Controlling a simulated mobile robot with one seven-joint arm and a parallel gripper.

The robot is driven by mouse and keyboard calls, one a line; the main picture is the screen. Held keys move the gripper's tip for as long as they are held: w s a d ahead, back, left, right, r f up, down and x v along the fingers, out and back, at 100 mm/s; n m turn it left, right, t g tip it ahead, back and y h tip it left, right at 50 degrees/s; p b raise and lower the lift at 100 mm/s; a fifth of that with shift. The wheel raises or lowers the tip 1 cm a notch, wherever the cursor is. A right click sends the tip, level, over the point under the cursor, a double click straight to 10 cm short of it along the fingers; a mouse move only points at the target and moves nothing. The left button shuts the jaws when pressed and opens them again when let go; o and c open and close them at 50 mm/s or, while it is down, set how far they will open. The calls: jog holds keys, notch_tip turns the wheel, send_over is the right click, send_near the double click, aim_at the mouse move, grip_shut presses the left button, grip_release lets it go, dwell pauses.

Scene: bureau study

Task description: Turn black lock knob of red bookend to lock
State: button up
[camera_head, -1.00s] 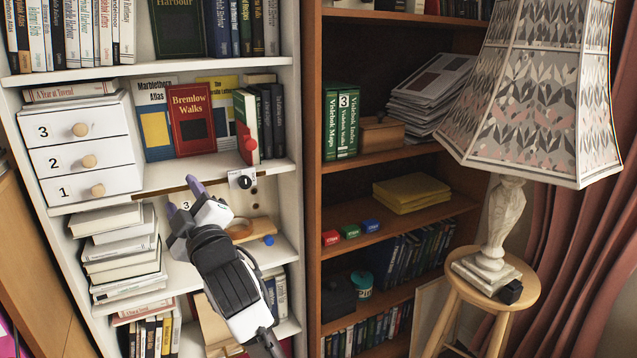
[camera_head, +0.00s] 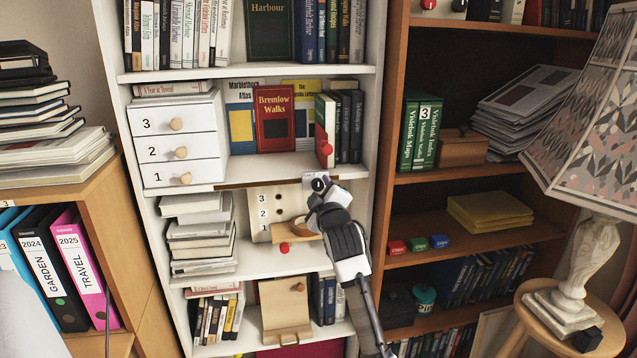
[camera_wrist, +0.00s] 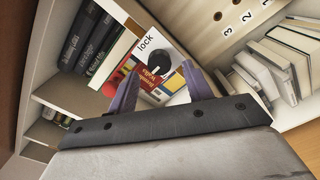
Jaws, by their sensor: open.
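The black lock knob (camera_head: 318,184) sits on a small white plate at the shelf front, just below the red bookend (camera_head: 325,147). In the wrist view the black knob (camera_wrist: 160,62) shows with the word "lock" on its white plate (camera_wrist: 146,42). My gripper (camera_head: 320,192) is right in front of the plate, partly covering it. In the wrist view my two purple fingers (camera_wrist: 163,88) are apart and empty, one on each side of the knob in the picture. I cannot tell whether they touch it. The knob's pointer direction is unclear.
Books, including a red Bremlow Walks book (camera_head: 275,118), stand behind the shelf edge. A white drawer unit (camera_head: 180,140) is to the left. Below is a 3-2-1 board (camera_head: 265,205) with a wooden ledge. A brown bookcase (camera_head: 398,130) stands close on the right.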

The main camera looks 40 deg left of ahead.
aim_at(317, 187)
jog(key=shift+p+x, duration=0.3)
jog(key=shift+x, duration=1.25)
jog(key=c, duration=1)
jog(key=shift+o, duration=0.2)
